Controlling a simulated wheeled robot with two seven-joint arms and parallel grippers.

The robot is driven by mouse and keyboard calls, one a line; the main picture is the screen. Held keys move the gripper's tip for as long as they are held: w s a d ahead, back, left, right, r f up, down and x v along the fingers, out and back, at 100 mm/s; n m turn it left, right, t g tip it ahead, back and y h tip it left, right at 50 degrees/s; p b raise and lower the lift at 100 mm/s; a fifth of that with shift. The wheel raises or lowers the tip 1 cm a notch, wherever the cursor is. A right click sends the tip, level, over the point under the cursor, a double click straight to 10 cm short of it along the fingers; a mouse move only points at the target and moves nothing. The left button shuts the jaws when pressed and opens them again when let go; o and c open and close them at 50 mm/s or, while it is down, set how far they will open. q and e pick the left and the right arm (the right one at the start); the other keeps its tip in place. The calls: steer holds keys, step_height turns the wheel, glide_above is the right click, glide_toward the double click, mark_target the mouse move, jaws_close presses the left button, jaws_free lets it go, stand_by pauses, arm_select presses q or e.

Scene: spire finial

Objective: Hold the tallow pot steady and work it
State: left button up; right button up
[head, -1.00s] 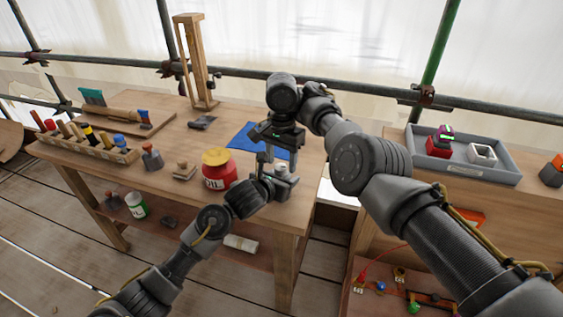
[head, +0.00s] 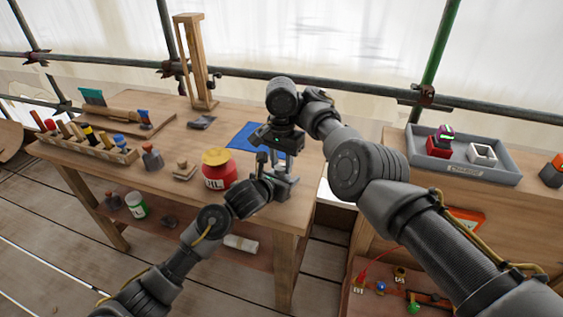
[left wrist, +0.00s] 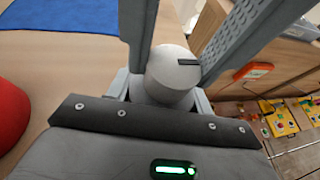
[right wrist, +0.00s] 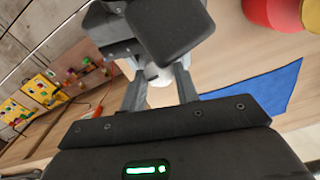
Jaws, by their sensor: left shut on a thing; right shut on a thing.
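The tallow pot (left wrist: 172,80) is a small whitish round piece with a dark mark on top, seen in the left wrist view. My left gripper (head: 280,183) is shut on it from the near side, low above the right part of the bench. My right gripper (head: 273,158) comes down from above with its fingers at the pot's top and is shut on it. In the right wrist view the pot (right wrist: 157,74) shows as a pale patch between the right fingers, partly hidden behind my left gripper. In the head view the grippers mostly cover it.
A red jar with a yellow lid (head: 217,170) stands left of my left gripper. A blue cloth (head: 242,137) lies behind the grippers. A wooden rack of tools (head: 85,142) is at the bench's left. A grey tray (head: 465,173) sits on the right bench.

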mark_target(281, 165)
steer(key=shift+n, duration=2.9)
steer(key=o, duration=1)
steer(key=shift+a, duration=0.1)
step_height(281, 165, up, 12)
